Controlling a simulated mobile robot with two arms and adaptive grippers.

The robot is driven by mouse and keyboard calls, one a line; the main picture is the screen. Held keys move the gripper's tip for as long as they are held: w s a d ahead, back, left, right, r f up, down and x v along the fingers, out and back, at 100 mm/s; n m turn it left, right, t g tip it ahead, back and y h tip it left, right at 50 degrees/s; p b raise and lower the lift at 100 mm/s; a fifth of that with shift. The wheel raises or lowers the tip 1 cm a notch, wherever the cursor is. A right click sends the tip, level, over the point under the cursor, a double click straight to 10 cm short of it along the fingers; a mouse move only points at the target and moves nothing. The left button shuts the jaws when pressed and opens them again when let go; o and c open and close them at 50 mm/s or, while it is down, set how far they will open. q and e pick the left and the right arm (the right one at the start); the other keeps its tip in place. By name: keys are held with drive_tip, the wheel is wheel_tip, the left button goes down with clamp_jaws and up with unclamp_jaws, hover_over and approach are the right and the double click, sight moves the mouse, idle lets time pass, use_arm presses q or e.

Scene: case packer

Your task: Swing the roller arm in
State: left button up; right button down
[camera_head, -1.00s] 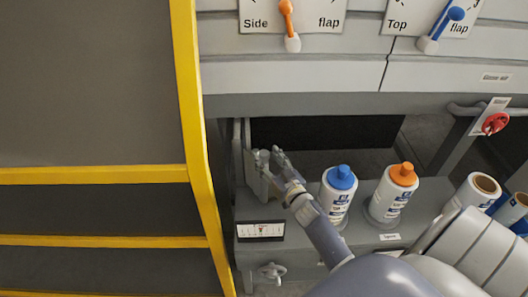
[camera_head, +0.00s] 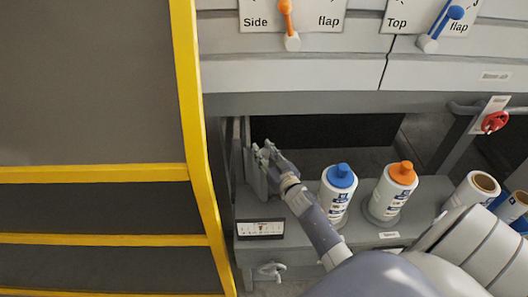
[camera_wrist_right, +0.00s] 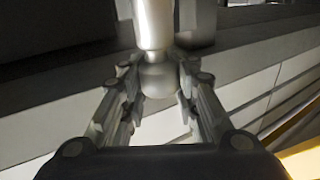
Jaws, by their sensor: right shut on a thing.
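My right gripper (camera_head: 263,150) reaches to the left end of the dark opening, beside upright grey plates (camera_head: 237,150). In the right wrist view the gripper (camera_wrist_right: 158,85) is closed around a pale, round-ended cylinder (camera_wrist_right: 153,25), which I take to be part of the roller arm. Its fingers sit on both sides of the rounded end. In the head view the gripper hides most of this part, so the roller arm's full shape and angle cannot be told. My left gripper is not in view.
A blue-capped bottle (camera_head: 338,197) and an orange-capped bottle (camera_head: 392,193) stand on the grey shelf right of my forearm. Tape rolls (camera_head: 470,190) lie farther right. A yellow frame (camera_head: 190,120) borders the left. A small handwheel (camera_head: 270,270) is below the scale plate (camera_head: 260,229).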

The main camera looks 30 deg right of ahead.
drive_tip(key=shift+s+y, duration=0.1)
drive_tip(key=shift+y, duration=0.2)
drive_tip(key=shift+s+n+y+p, duration=0.6)
drive_tip(key=shift+s+n+y, duration=0.25)
drive_tip(key=shift+y, duration=0.25)
drive_tip(key=shift+s+n+y, duration=0.3)
drive_tip(key=shift+n+y, duration=0.15)
drive_tip(key=shift+y, duration=0.15)
drive_tip(key=shift+s+f+n+g+y, duration=0.1)
drive_tip(key=shift+s+n+g+y, duration=0.2)
drive_tip(key=shift+s+n+y, duration=0.65)
drive_tip(key=shift+s+d+n+g+y+b, duration=0.2)
drive_tip(key=shift+s+n+g+y+b, duration=0.2)
drive_tip(key=shift+s+n+y+b, duration=0.45)
drive_tip(key=shift+s+d+n+g+y+b, duration=0.2)
drive_tip(key=shift+s+n+g+y+b, duration=0.15)
drive_tip(key=shift+y, duration=0.75)
drive_tip(key=shift+s+d+n+g+y+b, duration=0.2)
drive_tip(key=shift+s+n+g+y+b, duration=0.35)
drive_tip(key=shift+y, duration=0.45)
drive_tip(key=shift+s, duration=0.1)
